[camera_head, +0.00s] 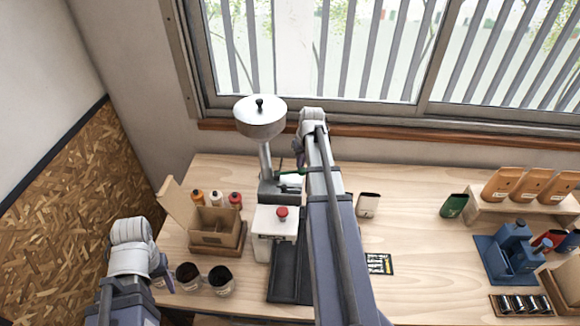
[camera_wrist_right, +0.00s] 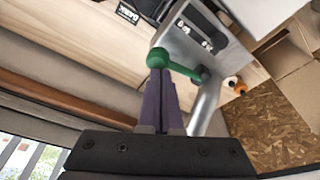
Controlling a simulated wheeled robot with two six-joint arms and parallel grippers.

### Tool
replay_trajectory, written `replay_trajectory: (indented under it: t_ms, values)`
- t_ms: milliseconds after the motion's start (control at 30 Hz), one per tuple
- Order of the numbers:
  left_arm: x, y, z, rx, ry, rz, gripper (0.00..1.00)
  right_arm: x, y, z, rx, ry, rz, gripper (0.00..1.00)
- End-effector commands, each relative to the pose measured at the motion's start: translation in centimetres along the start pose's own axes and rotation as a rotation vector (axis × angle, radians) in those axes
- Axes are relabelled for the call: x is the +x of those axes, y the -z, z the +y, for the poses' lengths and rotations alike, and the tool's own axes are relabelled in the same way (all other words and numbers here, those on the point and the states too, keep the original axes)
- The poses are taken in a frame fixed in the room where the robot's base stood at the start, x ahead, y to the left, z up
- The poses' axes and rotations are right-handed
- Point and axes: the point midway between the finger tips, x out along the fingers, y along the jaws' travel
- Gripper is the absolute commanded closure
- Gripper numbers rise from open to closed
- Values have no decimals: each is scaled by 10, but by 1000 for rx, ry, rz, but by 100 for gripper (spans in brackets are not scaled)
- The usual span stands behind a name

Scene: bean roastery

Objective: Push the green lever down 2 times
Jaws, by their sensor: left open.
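The green lever (camera_head: 291,171) sticks out to the right from the grey metal grinder (camera_head: 266,186), below its silver hopper (camera_head: 261,117). In the right wrist view the green lever (camera_wrist_right: 180,66) ends in a round knob. My right gripper (camera_wrist_right: 158,78) has its purple fingers together, with the tips at the knob; I cannot tell whether they touch it. In the head view my right arm reaches up beside the grinder and its fingers are mostly hidden. My left gripper (camera_head: 164,280) is open and empty at the lower left, beside dark-filled cups.
A white box with a red button (camera_head: 282,212) stands before the grinder, next to a black tray (camera_head: 288,272). An open cardboard box (camera_head: 217,229) and small bottles (camera_head: 215,199) are left. A white container (camera_head: 368,204) stands right of my arm.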

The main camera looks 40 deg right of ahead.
Motion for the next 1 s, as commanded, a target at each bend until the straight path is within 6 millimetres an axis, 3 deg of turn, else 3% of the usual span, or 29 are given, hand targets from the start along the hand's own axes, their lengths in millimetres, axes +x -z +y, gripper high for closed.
replay_trajectory:
  t_ms: [33, 400, 1000]
  values:
    - [-9, -1, -1, 0, 0, 0, 43, -9, 2, 0, 0, -1, 0, 100]
    - [-40, -2, -4, 0, 0, 0, 43, -39, 10, 0, 0, -1, -1, 100]
    - [-41, -2, -4, 0, 0, 0, 43, -40, 10, 0, 0, 0, 0, 100]
